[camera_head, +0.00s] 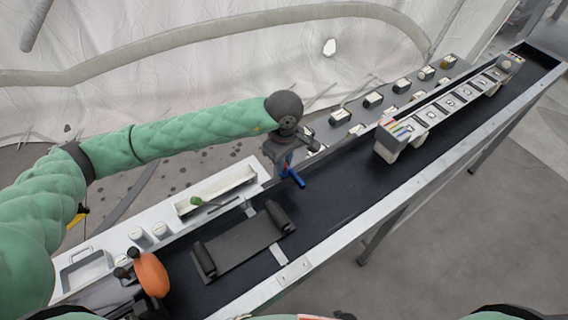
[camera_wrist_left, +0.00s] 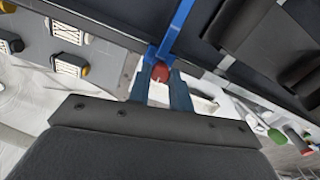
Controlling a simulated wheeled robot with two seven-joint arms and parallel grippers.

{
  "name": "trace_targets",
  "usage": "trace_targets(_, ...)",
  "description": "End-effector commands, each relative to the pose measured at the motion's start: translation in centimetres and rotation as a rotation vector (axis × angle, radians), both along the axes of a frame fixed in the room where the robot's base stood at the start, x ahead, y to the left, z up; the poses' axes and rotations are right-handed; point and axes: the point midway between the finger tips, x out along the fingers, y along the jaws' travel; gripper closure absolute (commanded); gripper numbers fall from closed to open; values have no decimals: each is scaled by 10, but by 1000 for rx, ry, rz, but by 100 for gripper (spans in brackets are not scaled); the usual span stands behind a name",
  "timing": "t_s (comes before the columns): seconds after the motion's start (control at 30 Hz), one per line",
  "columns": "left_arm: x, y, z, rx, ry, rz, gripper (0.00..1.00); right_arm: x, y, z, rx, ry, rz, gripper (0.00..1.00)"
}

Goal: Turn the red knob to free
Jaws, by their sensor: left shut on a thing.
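The red knob (camera_wrist_left: 160,72) shows in the left wrist view between the two fingertips of my left gripper (camera_wrist_left: 160,78), which is shut on it. A blue bar (camera_wrist_left: 179,28) with a forked lower end runs up from beside the knob. In the head view my left gripper (camera_head: 285,165) reaches down at the far edge of the dark belt, with the blue part (camera_head: 296,178) just below it. The knob is mostly hidden by the gripper there.
The long dark conveyor (camera_head: 340,180) runs to the upper right. A pale rack of several compartments (camera_head: 450,104) stands on it. A dark plate with two rollers (camera_head: 243,243) lies nearer. A white tray (camera_head: 215,190) is at the left. Several small boxes (camera_head: 373,100) stand behind the belt.

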Motion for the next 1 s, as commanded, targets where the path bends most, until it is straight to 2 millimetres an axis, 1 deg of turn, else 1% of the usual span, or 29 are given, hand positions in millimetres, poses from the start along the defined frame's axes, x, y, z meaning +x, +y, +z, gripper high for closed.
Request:
trace_targets(0.1, 0, 0, 0, 0, 0, 9, 100, 3, 1, 3, 1, 0, -1, 100)
trace_targets(0.37, 0, 0, 1, 0, 0, 10, 100, 3, 1, 3, 0, 1, -1, 100)
trace_targets(0.4, 0, 0, 1, 0, 0, 10, 78, 3, 1, 3, 0, 0, -1, 100)
trace_targets(0.47, 0, 0, 1, 0, 0, 10, 66, 3, 1, 3, 0, 0, -1, 100)
trace_targets(0.5, 0, 0, 1, 0, 0, 10, 58, 3, 1, 3, 0, 0, -1, 100)
trace_targets(0.8, 0, 0, 1, 0, 0, 10, 58, 3, -1, 2, -2, 2, 0, 100)
trace_targets(0.93, 0, 0, 5, -1, -1, 10, 58, 3, -1, 0, -3, 10, -1, 100)
trace_targets(0.97, 0, 0, 7, -1, -1, 10, 58, 5, 0, 1, -1, 9, -2, 100)
trace_targets(1.0, 0, 0, 11, -2, -2, 10, 58, 8, 6, 9, 5, 6, -3, 100)
